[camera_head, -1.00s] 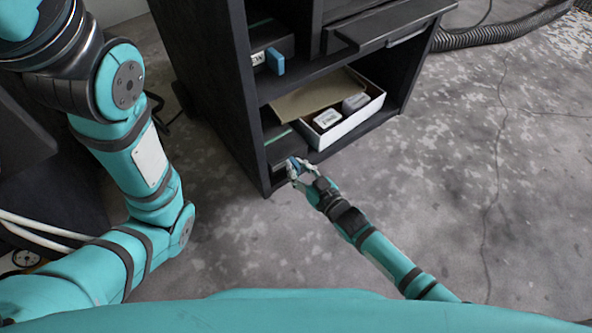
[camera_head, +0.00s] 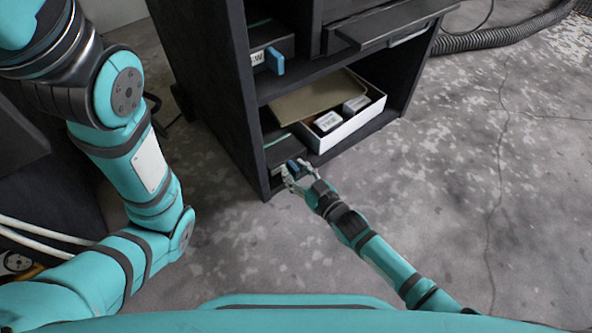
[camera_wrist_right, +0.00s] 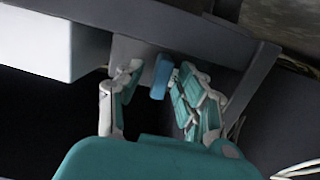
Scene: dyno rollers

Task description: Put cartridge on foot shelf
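The cartridge, a dark box with a blue tab (camera_head: 292,165), lies on the bottom foot shelf (camera_head: 322,157) at its left end. Its blue tab also shows in the right wrist view (camera_wrist_right: 160,76), with a grey front face beside it. My right gripper (camera_head: 294,170) is at the shelf's front edge, its fingers apart on either side of the blue tab. In the wrist view the tab is nearer the right-hand finger; I cannot tell whether they touch. Most of the cartridge body is hidden. My left arm crosses the left of the head view; its gripper is out of frame.
A white open box (camera_head: 352,125) with small labelled packs and a brown board stands right of the cartridge. A similar dark unit with a blue tab (camera_head: 275,61) sits on the shelf above. The cabinet's side wall (camera_head: 215,100) is close on the left.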

